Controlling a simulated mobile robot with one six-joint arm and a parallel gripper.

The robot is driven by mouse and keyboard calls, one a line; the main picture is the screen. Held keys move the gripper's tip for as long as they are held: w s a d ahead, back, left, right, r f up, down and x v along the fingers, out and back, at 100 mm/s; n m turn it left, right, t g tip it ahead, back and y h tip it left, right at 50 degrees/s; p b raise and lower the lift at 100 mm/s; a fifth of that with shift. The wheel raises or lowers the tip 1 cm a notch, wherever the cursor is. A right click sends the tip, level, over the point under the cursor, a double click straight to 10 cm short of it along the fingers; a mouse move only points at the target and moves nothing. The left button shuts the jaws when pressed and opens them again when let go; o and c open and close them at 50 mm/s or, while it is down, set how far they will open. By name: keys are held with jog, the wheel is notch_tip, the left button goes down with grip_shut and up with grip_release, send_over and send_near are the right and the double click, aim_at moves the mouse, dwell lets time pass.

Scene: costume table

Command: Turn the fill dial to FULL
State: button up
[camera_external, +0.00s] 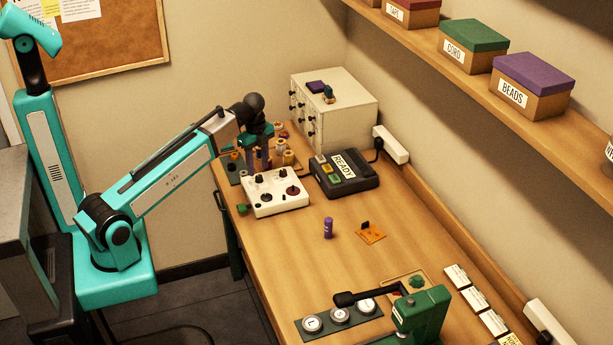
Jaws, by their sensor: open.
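A white control box (290,206) stands on the far left part of the table. Its top carries small black knobs and dark round dials, one of them a dial at its right (292,190). The lettering is too small to read, so I cannot tell which is the fill dial, where it points or where FULL is. My gripper (259,152) is open and points down just behind the box, among thread spools. Its fingertips are hard to make out against the spools. It appears apart from the dials.
Spools (289,157) crowd behind the box. A purple spool (328,228), orange piece (371,233) and green press (422,318) stand nearer. The table's middle is mostly clear.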

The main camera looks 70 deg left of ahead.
aim_at(259, 176)
jog(key=shift+f+p, duration=0.4)
jog(key=shift+f, duration=1.5)
grip_shut()
